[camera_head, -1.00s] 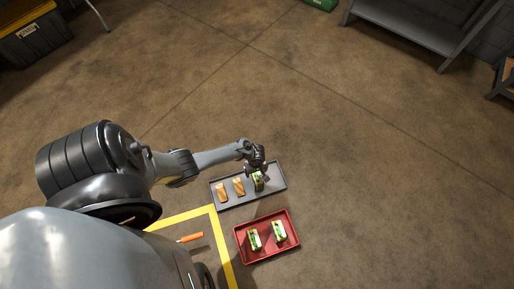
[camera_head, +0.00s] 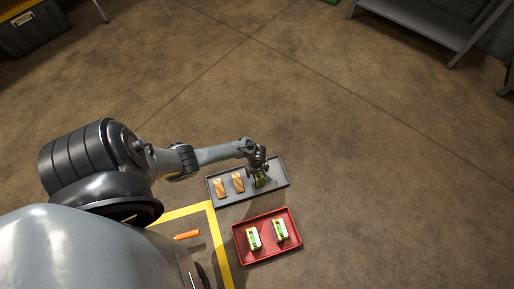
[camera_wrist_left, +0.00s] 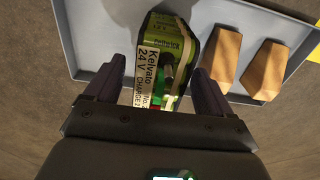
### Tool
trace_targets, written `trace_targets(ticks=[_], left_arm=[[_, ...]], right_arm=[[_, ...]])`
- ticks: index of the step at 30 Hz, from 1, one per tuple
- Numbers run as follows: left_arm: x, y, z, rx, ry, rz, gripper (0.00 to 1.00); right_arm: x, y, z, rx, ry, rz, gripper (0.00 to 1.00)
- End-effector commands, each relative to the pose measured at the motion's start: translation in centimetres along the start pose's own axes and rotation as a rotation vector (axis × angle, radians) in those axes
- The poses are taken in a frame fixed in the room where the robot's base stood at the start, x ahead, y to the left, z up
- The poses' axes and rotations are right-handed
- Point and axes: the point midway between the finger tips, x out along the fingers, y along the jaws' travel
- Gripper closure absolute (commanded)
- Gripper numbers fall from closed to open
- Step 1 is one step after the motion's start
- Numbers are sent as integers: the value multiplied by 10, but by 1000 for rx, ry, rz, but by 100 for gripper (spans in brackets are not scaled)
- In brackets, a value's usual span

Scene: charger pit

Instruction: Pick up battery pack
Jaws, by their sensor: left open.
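A green battery pack with a white label (camera_wrist_left: 160,62) lies in the grey tray (camera_head: 276,172), at the right of the tray's contents in the head view. It also shows in the head view (camera_head: 260,182), partly hidden by the gripper. My left gripper (camera_head: 258,173) is over this pack. In the left wrist view its open fingers (camera_wrist_left: 155,92) stand on either side of the pack's near end, with no clear contact. Two more green and white packs, one at left (camera_head: 254,238) and one at right (camera_head: 280,230), stand in the red tray (camera_head: 267,250). My right gripper is out of view.
Two tan blocks (camera_head: 220,187) (camera_head: 238,182) lie in the grey tray beside the pack. An orange object (camera_head: 187,235) lies on the floor inside the yellow line (camera_head: 219,245). A grey shelf (camera_head: 420,22) stands far right. The middle floor is clear.

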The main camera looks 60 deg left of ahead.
Motion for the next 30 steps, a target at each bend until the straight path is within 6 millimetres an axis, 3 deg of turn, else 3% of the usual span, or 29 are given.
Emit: trace_targets(ticks=[7, 23, 30], left_arm=[[0, 0, 0, 0, 0, 0, 17], [1, 0, 0, 0, 0, 0, 97], [-1, 2, -1, 0, 1, 4, 100]], right_arm=[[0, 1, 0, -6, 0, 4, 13], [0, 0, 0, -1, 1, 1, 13], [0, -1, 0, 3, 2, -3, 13]])
